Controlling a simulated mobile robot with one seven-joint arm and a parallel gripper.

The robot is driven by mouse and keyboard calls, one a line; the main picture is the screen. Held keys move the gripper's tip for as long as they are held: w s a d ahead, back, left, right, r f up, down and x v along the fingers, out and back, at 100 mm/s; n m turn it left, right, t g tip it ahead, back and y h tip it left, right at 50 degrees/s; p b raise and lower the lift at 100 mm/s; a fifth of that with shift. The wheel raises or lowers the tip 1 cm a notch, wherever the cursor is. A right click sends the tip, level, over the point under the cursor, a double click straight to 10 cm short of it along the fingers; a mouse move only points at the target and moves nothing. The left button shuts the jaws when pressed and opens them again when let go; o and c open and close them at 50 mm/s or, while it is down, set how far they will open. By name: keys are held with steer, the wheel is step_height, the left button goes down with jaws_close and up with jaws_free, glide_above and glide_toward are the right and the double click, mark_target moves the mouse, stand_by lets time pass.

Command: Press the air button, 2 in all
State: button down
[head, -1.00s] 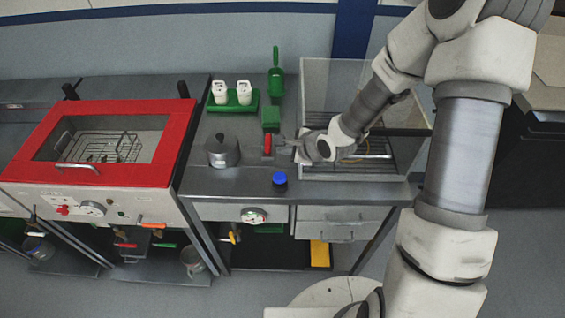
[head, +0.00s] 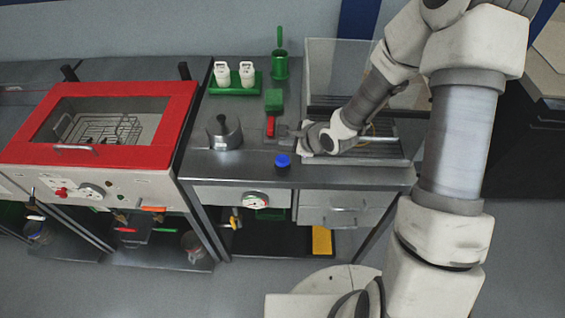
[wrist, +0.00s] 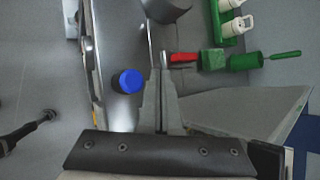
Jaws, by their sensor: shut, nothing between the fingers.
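A small blue round cap on a dark base (head: 283,161) sits near the front edge of the steel bench; its blue top also shows in the wrist view (wrist: 131,81). It looks like a push button, but I see no label naming it the air button. My gripper (head: 284,132) is just behind it and to the right, above the bench, and not touching it as far as I can see. In the wrist view the fingers (wrist: 160,76) are together and empty, with the blue cap left of them.
A grey lidded pot (head: 224,133) stands left. White bottles sit in a green tray (head: 237,91) behind. A clear-walled enclosure (head: 335,60) stands right, a red-framed machine (head: 176,125) far left.

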mark_target(282, 157)
steer(key=shift+f+b, duration=1.65)
steer(key=shift+f, duration=0.85)
steer(key=shift+f, duration=0.1)
steer(key=shift+f, duration=0.3)
steer(key=shift+f+b, duration=0.65)
steer(key=shift+f, duration=0.15)
stand_by(0.7)
steer(key=shift+r, duration=0.15)
steer(key=shift+r+p, duration=1.1)
steer(key=shift+p, duration=0.1)
step_height(282, 157, up, 5)
steer(key=p, duration=0.5)
